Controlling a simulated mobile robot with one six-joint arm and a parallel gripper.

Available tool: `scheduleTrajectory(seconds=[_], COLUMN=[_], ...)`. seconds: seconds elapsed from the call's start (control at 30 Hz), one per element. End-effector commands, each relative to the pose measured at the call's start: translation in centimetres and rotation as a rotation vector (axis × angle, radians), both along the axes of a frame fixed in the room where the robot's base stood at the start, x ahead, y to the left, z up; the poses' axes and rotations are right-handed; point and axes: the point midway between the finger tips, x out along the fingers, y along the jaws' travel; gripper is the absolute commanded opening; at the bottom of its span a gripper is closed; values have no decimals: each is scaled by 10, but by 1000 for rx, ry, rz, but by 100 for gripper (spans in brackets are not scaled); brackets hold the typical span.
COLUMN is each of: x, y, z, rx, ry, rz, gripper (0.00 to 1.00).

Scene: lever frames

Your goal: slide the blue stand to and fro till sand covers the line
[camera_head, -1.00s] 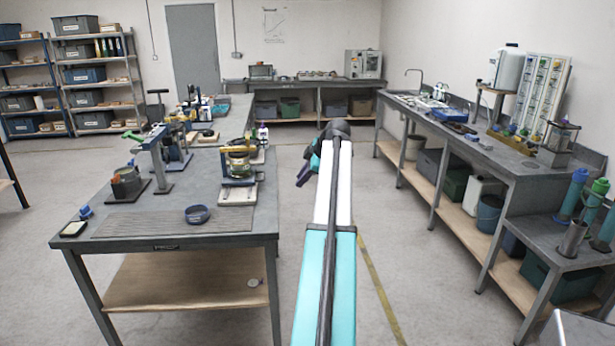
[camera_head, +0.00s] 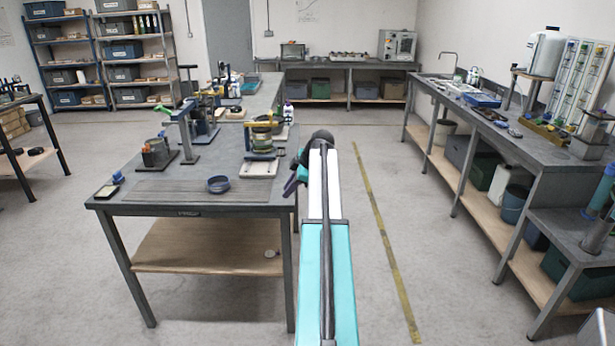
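My gripper (camera_head: 294,183) shows small and dark with teal at the far end of my white and teal arm, beside the right edge of the near grey workbench (camera_head: 170,207). Its fingers are too small to tell open from shut. Several upright devices stand on this bench. A device with a blue base (camera_head: 203,133) stands farther back. I cannot tell which is the blue stand. No sand or line can be made out.
A blue ring-shaped dish (camera_head: 218,184) lies near the bench front. A grey clamp-like device (camera_head: 185,133) stands at the left. A long side bench (camera_head: 500,135) runs along the right wall. Open floor with a yellow stripe (camera_head: 377,230) lies between the benches.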

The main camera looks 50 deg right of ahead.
Motion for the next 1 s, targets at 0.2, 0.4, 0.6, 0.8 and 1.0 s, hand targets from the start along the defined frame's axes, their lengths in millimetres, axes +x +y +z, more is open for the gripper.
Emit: scheduleTrajectory(seconds=[0.2, 0.4, 0.6, 0.8, 1.0], x=[44, 74, 81, 67, 34], y=[76, 168, 262, 352, 434], z=[-68, -145, -218, -286, -346], rx=[60, 123, 177, 219, 244], ry=[60, 144, 244, 357, 480], rz=[88, 171, 233, 275, 294], gripper=[18, 18, 18, 18, 18])
